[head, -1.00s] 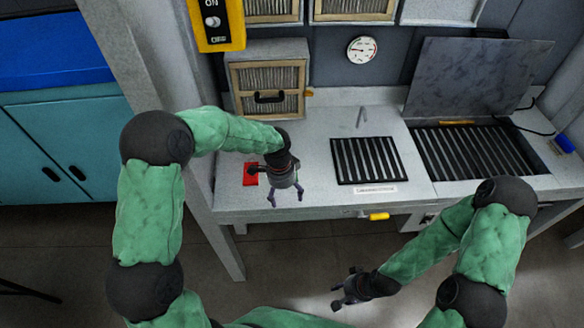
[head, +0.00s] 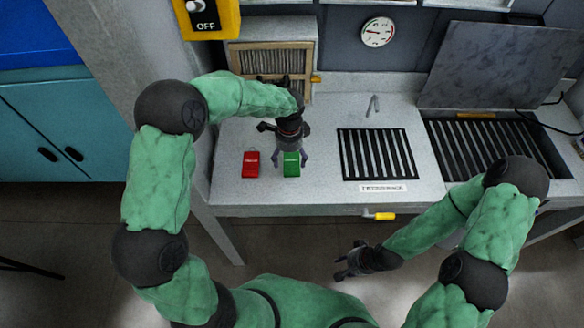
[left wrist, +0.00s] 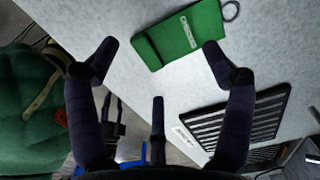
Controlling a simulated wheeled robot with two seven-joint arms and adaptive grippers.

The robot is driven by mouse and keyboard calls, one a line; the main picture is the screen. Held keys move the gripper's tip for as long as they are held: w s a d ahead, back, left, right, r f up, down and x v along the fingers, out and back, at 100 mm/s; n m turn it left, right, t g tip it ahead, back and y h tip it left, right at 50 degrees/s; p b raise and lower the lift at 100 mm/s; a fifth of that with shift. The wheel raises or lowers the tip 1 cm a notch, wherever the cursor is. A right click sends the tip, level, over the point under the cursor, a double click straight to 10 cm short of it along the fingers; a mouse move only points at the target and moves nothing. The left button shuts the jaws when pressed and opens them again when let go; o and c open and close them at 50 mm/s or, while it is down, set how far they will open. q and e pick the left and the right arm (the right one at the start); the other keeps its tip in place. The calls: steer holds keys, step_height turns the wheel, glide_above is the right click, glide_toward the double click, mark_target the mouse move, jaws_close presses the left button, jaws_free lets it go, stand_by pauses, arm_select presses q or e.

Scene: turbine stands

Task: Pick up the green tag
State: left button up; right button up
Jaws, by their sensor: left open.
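The green tag (head: 291,164) lies flat on the grey bench top, to the right of a red tag (head: 251,165). In the left wrist view the green tag (left wrist: 181,34) shows a pale label strip and a wire ring at its right end. My left gripper (head: 290,160) is open and hangs over the green tag, partly covering it in the head view. In the left wrist view the fingers (left wrist: 160,60) are spread and empty, with the tag beyond their tips. My right gripper (head: 345,267) is away from the bench, low over the floor; its jaws are too small to read.
A black slotted grate (head: 377,154) with a label strip lies right of the tags. A filter box (head: 270,70) stands behind them. A raised grey lid (head: 497,65) and a second grate are at the right. A yellow handle (head: 380,216) juts from the bench front.

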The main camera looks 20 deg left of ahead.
mark_target(292, 170)
arm_select(q)
steer(key=shift+s+d+f, duration=0.15)
steer(key=shift+f, duration=0.4)
steer(key=f, duration=0.1)
steer(key=f+b, duration=0.1)
steer(key=f, duration=0.2)
steer(key=shift+d+b, duration=0.25)
steer(key=shift+b, duration=0.05)
steer(key=c, duration=0.8)
